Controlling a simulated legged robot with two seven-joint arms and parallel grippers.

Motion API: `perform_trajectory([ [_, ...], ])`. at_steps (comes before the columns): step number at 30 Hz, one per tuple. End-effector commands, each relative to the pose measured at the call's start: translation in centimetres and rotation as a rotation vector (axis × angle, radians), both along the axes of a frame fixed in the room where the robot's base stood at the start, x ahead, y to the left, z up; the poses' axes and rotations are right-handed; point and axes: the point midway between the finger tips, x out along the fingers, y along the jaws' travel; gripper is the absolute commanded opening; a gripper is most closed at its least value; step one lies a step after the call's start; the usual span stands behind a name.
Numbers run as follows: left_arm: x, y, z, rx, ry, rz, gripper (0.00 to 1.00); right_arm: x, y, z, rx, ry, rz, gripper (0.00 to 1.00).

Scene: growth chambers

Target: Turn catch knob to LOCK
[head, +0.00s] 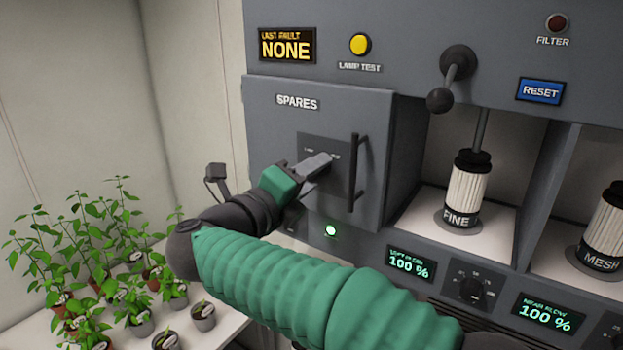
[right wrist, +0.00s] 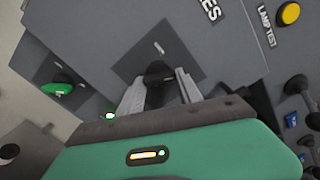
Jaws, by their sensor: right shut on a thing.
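The catch knob (right wrist: 158,72) is a small dark knob on a dark square plate (head: 345,150) on the grey SPARES door (head: 270,120). My right gripper (head: 314,166) reaches the plate from the left, and its fingers hide the knob in the head view. In the right wrist view my right gripper (right wrist: 160,86) has one finger on each side of the knob and is shut on it. A pale mark shows on the plate above the knob. The small lettering on the plate is too blurred to read. My left gripper is not in view.
A dark vertical door handle (head: 356,172) stands just right of the plate. A ball-ended lever (head: 441,99) and the FINE filter cartridge (head: 466,190) are farther right. Several potted plants (head: 85,255) stand on a white bench at left. A green handle (right wrist: 58,89) shows in the wrist view.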

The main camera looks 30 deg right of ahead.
Motion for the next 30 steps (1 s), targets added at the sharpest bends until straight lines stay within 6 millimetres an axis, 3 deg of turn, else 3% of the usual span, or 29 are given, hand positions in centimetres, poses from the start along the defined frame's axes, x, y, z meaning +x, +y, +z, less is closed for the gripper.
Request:
perform_trajectory([
  [14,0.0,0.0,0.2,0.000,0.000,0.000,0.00,0.0,0.1,0.0,-0.170,0.424,0.003,0.01],
  [30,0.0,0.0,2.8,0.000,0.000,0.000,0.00,0.1,0.1,0.3,-0.362,0.892,0.004,0.01],
])
